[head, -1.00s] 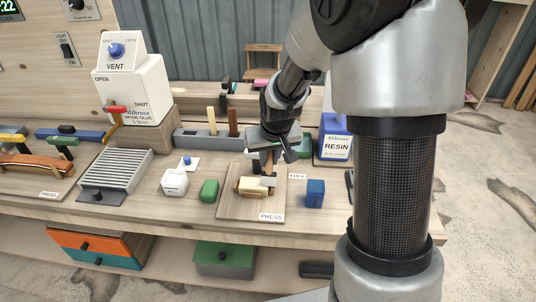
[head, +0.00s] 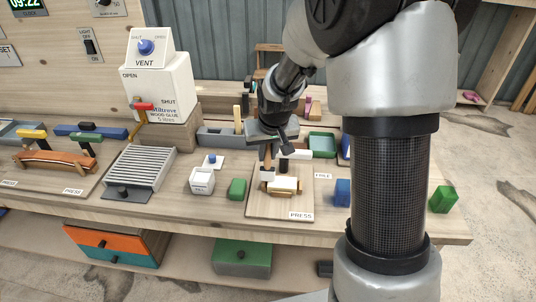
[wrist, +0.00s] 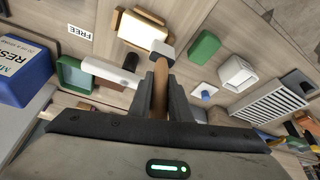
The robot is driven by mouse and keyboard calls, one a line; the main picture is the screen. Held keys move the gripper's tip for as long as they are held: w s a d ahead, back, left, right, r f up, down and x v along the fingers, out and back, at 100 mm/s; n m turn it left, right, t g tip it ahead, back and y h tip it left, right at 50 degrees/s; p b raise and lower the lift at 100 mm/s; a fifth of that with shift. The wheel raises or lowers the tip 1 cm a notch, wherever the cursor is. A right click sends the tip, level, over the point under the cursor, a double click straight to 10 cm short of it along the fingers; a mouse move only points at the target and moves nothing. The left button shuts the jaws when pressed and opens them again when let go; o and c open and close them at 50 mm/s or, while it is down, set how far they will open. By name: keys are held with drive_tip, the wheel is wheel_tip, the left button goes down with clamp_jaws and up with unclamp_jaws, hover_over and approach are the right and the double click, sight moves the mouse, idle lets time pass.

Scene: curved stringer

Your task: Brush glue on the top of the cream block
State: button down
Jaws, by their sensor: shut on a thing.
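The cream block (head: 283,184) lies on the wooden PRESS board (head: 300,205), with tan pieces along its sides. Its upper face looks bright white; in the wrist view the block (wrist: 143,30) is also pale on top with a tan edge. My gripper (head: 267,146) is shut on the wooden handle of a brush (head: 267,160), which points down. The brush's pale tip is at the block's far left end; I cannot tell whether it touches. In the wrist view the brush handle (wrist: 160,88) stands between the fingers of my gripper (wrist: 160,100).
A white glue container (head: 158,90) with a red-handled tap stands at the back left. A ribbed grey rack (head: 140,170), white pot (head: 202,180), green block (head: 237,188) and blue block (head: 342,192) surround the board. A black-and-white piece (wrist: 112,72) lies close behind the brush.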

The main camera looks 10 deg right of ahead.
drive_tip(key=r, duration=0.1)
drive_tip(key=r+p, duration=0.1)
drive_tip(key=shift+d+r, duration=0.35)
drive_tip(key=shift+r, duration=0.05)
drive_tip(key=shift+r+p, duration=1.5)
drive_tip(key=shift+r, duration=0.8)
